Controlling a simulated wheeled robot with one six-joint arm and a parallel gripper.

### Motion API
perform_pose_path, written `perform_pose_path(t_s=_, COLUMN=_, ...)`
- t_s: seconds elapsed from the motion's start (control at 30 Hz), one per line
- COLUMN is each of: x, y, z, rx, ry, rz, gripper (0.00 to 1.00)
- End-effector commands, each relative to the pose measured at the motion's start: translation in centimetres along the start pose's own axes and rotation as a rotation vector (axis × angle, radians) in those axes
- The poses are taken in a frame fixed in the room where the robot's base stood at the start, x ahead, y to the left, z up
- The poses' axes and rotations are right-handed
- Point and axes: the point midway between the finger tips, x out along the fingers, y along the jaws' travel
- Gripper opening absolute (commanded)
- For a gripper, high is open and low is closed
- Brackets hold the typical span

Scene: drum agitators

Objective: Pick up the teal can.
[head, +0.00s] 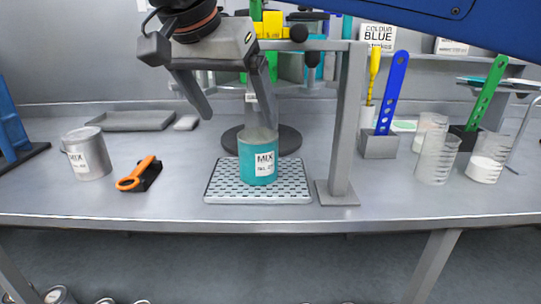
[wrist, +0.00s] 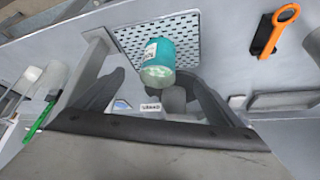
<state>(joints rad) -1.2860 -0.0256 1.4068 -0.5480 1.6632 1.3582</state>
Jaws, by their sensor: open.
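The teal can (head: 259,157) with a white "MIX" label stands upright on a perforated metal tray (head: 224,187). Its top looks pale and speckled. My gripper (head: 236,113) is open and points down, with its fingertips above and behind or around the level of the can's top; the exact depth is hard to judge. In the wrist view the teal can (wrist: 158,62) shows ahead of the open gripper (wrist: 155,90), roughly midway between the two dark fingers. Nothing is held.
A grey upright post (head: 347,125) stands just right of the tray. A round dark base (head: 288,138) lies behind the can. A grey can (head: 87,153) and an orange-handled tool (head: 138,174) are at left. Clear beakers (head: 437,157) and a blue strip (head: 391,92) are at right.

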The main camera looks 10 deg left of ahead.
Motion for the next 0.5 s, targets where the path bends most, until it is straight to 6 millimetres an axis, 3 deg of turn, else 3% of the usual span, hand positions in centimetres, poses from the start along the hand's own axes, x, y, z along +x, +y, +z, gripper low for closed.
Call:
perform_pose_path(t_s=0.17, x=-0.6, y=-0.4, z=0.1, rx=0.005, ry=0.021, rz=0.004, gripper=0.89)
perform_pose_path(t_s=0.5, x=4.9, y=-0.3, z=0.0, rx=0.006, ry=0.020, rz=0.007, gripper=0.89)
